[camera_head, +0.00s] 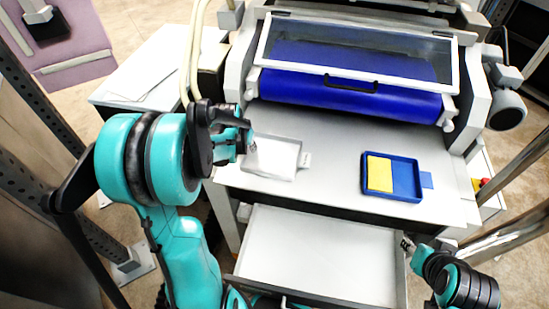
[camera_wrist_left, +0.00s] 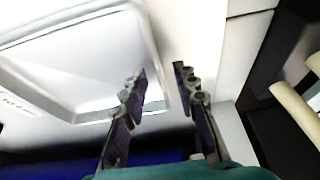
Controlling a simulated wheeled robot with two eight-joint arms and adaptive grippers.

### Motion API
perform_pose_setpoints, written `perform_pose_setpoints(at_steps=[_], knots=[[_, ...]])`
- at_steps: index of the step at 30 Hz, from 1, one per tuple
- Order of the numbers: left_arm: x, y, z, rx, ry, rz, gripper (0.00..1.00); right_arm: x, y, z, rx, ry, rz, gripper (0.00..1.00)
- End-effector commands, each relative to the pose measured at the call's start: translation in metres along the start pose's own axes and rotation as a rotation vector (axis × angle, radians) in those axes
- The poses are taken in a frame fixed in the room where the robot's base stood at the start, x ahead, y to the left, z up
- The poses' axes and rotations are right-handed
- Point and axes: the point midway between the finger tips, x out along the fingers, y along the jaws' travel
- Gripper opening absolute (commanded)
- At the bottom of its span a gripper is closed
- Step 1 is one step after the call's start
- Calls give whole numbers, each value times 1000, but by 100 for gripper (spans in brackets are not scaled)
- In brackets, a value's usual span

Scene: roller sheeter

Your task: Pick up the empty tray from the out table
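The empty white tray (camera_head: 271,157) lies flat on the light table (camera_head: 325,150) in front of the blue roller. A small white tab sticks out on its right side. The tray fills the upper left of the left wrist view (camera_wrist_left: 85,62). My left gripper (camera_head: 250,143) is at the tray's left edge in the head view. In the left wrist view its fingers (camera_wrist_left: 160,75) are apart, with the tray's rim close to the gap; contact cannot be told. My right gripper (camera_head: 407,244) is low at the right, far from the tray; its opening is unclear.
A blue tray (camera_head: 409,194) with a yellow block (camera_head: 379,174) sits to the right on the same table. The roller machine (camera_head: 350,92) stands behind. A white drawer-like surface (camera_head: 315,255) lies lower in front. The table between the two trays is clear.

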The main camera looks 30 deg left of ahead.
Motion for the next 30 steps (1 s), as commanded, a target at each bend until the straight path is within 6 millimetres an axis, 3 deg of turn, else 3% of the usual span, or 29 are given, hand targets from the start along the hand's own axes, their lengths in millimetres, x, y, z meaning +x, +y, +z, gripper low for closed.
perform_pose_setpoints(at_steps=[3, 7, 22, 26, 30], knots=[[-1, 0, 0, 0, 0, 0, 29, -1, 0, 0, 0, 0, 0, 40], [-1, 0, 0, 0, 0, 0, 0, -1, 0, 0, 0, 0, 0, 40], [-5, 0, -2, 0, 0, 0, 0, -2, 0, -2, 0, 0, 0, 40], [-18, 0, -7, 0, 0, 0, 0, -7, 0, -5, 0, 0, 0, 40], [-43, 0, -17, 0, 0, 0, 0, -16, 0, -11, 0, 0, 0, 40]])
